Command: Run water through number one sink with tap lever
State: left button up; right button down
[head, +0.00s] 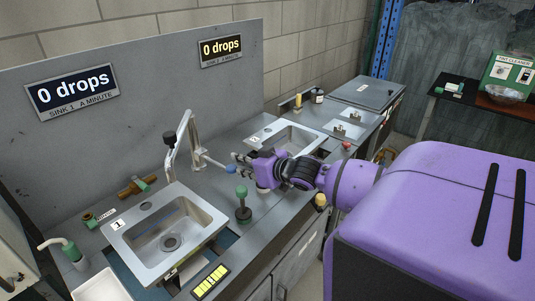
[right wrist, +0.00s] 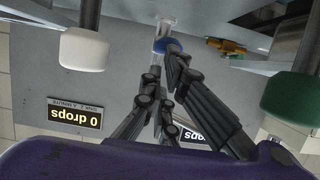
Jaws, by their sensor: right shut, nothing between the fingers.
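The number one sink (head: 190,232) is a steel basin at the front left, marked with a "1" label. Its tap (head: 195,145) stands behind it, with a spout arm ending in a dark tip. A tap lever (head: 213,162) runs right from the tap to a blue knob (head: 231,168), which also shows in the right wrist view (right wrist: 166,45). My right gripper (head: 238,170) is at the knob. Its fingers (right wrist: 165,62) are shut and empty, with tips close to the knob; I cannot tell if they touch. No water shows. My left gripper is not in view.
A green-topped post (head: 242,192) stands on the counter just below my right gripper. A second sink (head: 290,140) lies behind my right arm. The sink 1 sign (head: 72,91) and another sign (head: 220,50) both read "0 drops". A white tray (head: 100,287) is at front left.

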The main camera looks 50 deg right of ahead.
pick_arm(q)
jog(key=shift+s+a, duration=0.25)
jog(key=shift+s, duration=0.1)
pick_arm(e)
jog(key=v, duration=0.8)
jog(key=shift+s, duration=0.35)
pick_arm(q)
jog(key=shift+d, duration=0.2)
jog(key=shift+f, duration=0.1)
pick_arm(e)
jog(key=shift+s, duration=0.1)
